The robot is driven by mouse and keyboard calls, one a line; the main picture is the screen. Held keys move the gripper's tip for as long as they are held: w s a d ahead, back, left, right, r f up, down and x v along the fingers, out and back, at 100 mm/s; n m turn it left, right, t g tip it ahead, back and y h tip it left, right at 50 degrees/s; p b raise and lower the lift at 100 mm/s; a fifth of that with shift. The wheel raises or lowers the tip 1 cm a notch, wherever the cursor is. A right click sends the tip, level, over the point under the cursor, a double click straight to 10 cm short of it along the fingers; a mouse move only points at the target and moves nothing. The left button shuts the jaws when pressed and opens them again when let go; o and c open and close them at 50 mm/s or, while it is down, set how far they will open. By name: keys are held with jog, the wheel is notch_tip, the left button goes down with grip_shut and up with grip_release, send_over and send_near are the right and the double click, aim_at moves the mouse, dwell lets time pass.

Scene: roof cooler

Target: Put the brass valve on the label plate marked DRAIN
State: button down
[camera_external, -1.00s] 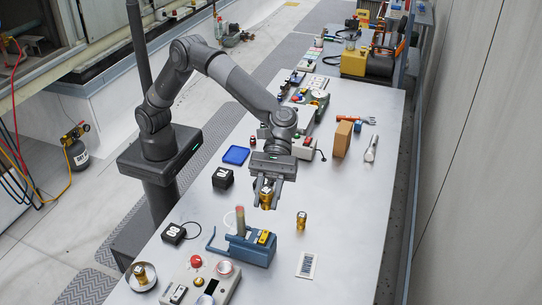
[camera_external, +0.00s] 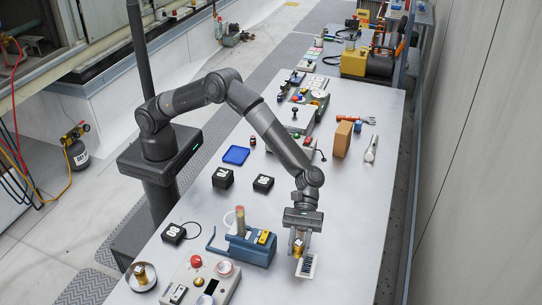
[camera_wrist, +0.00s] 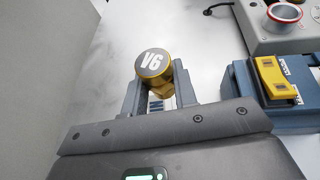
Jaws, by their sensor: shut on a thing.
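My gripper (camera_external: 299,250) is shut on a brass valve (camera_external: 297,243) at the right front of the table. In the wrist view the valve (camera_wrist: 155,65) shows a grey top marked V6, upright between the two fingers. In the external view its lower end overlaps a small white plate with dark stripes (camera_external: 308,268). I cannot tell whether it touches that plate. No lettering reading DRAIN can be made out. Another brass piece (camera_external: 140,270) stands in a round dish at the front left.
A blue vise-like fixture (camera_external: 254,250) with a yellow part stands just left of my gripper. Black boxes (camera_external: 223,177) (camera_external: 263,183), a blue tray (camera_external: 236,155) and a brown block (camera_external: 342,139) lie farther back. A control box (camera_external: 213,272) is at the front left.

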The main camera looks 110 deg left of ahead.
aim_at(308, 263)
jog(key=w+a+f, duration=0.1)
jog(key=w+f, duration=0.1)
jog(key=shift+w+a, duration=0.35)
jog(key=shift+a, duration=0.05)
jog(key=shift+f, duration=1.95)
jog(key=shift+f, duration=0.15)
jog(key=c, duration=1.1)
grip_release()
jog(key=shift+c, duration=0.2)
